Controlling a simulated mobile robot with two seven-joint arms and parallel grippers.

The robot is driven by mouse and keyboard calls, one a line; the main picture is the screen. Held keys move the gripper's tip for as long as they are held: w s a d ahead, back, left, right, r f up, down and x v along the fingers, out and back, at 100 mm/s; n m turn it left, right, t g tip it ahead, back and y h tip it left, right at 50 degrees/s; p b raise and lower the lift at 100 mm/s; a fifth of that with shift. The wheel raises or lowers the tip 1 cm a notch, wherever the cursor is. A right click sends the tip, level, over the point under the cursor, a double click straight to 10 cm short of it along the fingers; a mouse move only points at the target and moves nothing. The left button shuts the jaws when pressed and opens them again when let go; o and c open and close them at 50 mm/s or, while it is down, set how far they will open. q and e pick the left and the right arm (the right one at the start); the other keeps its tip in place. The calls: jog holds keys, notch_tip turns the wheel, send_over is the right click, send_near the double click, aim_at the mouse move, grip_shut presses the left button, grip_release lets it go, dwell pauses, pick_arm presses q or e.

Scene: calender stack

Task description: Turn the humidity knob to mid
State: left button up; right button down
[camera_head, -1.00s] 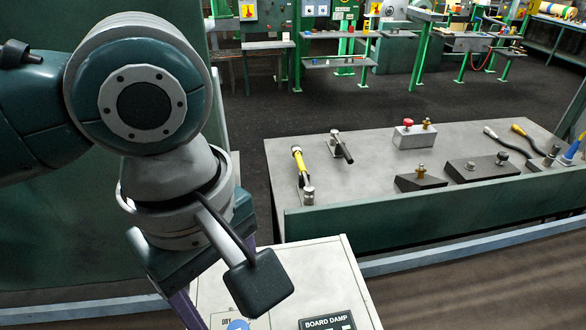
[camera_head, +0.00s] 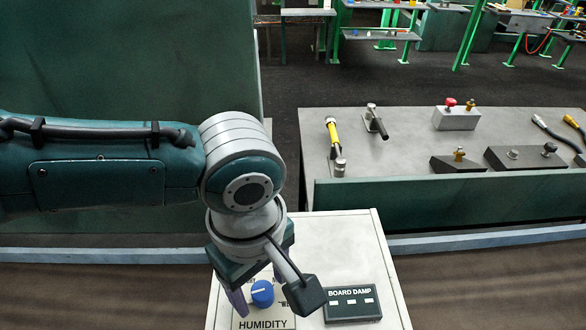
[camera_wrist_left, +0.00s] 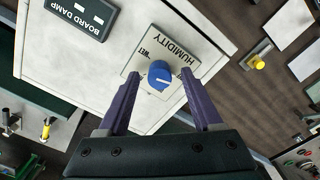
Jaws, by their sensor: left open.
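The blue humidity knob (camera_head: 262,293) sits on a pale plate (camera_head: 245,314) marked HUMIDITY, on top of a white cabinet (camera_head: 345,235). Its white pointer line shows in the left wrist view, where the knob (camera_wrist_left: 160,74) lies between and beyond the fingertips. My left gripper (camera_wrist_left: 162,90) is open, its two purple fingers spread on either side of the knob and apart from it. In the head view my left gripper (camera_head: 262,280) hangs over the plate, and the wrist hides part of the scale. My right gripper is not in view.
A black BOARD DAMP panel (camera_head: 352,303) with small white windows lies to the right of the knob. Behind is a grey console (camera_head: 400,150) with levers, a red button box (camera_head: 456,116) and a yellow handle (camera_head: 332,131). A green panel (camera_head: 120,60) stands at the left.

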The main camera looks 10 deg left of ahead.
pick_arm(q)
grip_shut()
dwell(0.4)
jog(key=shift+r, duration=0.1)
